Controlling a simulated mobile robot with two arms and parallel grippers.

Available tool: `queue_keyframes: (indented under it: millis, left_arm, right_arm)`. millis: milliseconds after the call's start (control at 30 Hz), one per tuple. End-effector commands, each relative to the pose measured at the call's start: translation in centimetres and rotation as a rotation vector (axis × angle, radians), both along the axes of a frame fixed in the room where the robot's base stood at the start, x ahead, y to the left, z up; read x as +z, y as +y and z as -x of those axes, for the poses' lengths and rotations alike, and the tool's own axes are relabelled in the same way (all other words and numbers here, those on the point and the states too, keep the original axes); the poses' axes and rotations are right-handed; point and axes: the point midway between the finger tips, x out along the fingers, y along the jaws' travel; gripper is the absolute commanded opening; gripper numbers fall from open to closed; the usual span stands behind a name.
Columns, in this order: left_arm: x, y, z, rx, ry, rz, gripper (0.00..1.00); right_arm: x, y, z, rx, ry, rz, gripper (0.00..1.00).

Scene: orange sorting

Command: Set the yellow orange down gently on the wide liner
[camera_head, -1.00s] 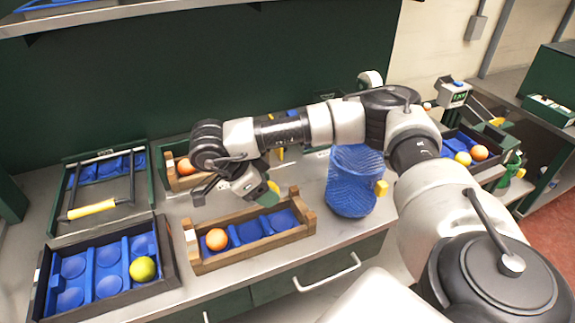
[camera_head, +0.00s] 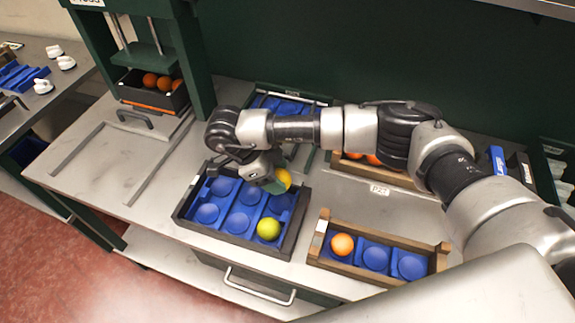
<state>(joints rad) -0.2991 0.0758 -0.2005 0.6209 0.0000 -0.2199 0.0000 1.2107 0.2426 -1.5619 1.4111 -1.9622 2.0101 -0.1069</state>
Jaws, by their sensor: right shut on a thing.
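The wide blue liner (camera_head: 233,200) with several round cups lies in a black crate (camera_head: 243,246) left of centre. My right gripper (camera_head: 274,183) is above the liner's right back part, shut on the yellow orange (camera_head: 284,177). The arm and fingers hide part of this fruit. It appears held above the liner, but I cannot tell the exact height. A yellow-green fruit (camera_head: 268,229) sits in a front right cup of the same liner. The other visible cups look empty. My left gripper is not in view.
A wooden crate (camera_head: 350,273) with an orange (camera_head: 342,244) in its narrow blue liner stands to the right. Another crate with oranges (camera_head: 374,160) is behind my arm. A green press (camera_head: 142,60) with a box of fruit stands at the back left. The table's left part (camera_head: 125,160) is mostly clear.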

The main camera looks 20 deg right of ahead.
Motion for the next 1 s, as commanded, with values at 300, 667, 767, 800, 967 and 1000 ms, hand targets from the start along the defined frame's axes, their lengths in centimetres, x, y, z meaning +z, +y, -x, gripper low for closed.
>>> queue_keyframes:
  millis: [300,667,767,800,967,1000]
  left_arm:
    - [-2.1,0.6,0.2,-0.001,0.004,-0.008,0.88]
    - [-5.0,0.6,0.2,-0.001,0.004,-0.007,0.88]
    - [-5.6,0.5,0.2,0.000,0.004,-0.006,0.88]
    - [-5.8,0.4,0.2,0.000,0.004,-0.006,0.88]
    - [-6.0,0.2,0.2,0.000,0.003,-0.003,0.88]
    - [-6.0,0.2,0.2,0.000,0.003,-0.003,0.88]
  right_arm:
    - [-2.7,-0.1,0.0,-0.001,0.000,0.000,0.33]
    - [-6.4,-0.1,-0.1,0.000,-0.001,0.000,0.33]
    - [-7.1,-0.1,-0.1,0.000,-0.001,0.000,0.33]
    - [-7.2,-0.1,-0.1,0.000,-0.001,0.000,0.33]
    - [-7.5,-0.1,-0.1,0.000,-0.001,0.000,0.33]
    - [-7.5,-0.1,-0.1,0.000,-0.001,0.000,0.33]
